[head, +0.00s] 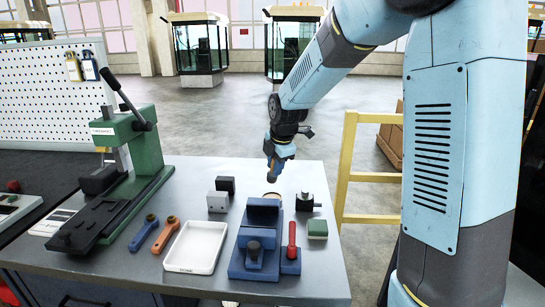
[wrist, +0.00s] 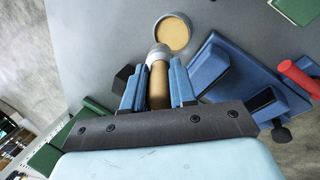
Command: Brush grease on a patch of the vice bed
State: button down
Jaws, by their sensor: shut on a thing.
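My gripper (head: 279,150) hangs over the back of the workbench. In the wrist view its blue fingers (wrist: 157,88) are shut on a brush (wrist: 158,82) with a tan handle and a pale grey end. The pale end points towards a round tin of tan grease (wrist: 172,33) and overlaps its near edge in the picture; I cannot tell whether they touch. The tin (head: 271,196) is partly hidden behind the blue vice (head: 262,238) in the head view. The vice also shows right of my gripper in the wrist view (wrist: 222,72). Its bed is largely hidden.
A red handle (head: 292,234) stands beside the vice, with a green-topped block (head: 317,229) and dark block (head: 304,203) to its right. A white tray (head: 196,246), two ring-ended tools (head: 165,235) and a green press (head: 140,150) are left. A yellow rail (head: 346,165) borders the bench.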

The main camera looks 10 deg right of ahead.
aim_at(275, 179)
jog(key=shift+w+f, duration=0.1)
jog(key=shift+w, duration=0.35)
jog(key=shift+f, duration=2.85)
jog(key=shift+f, duration=0.65)
jog(key=shift+r, duration=3.55)
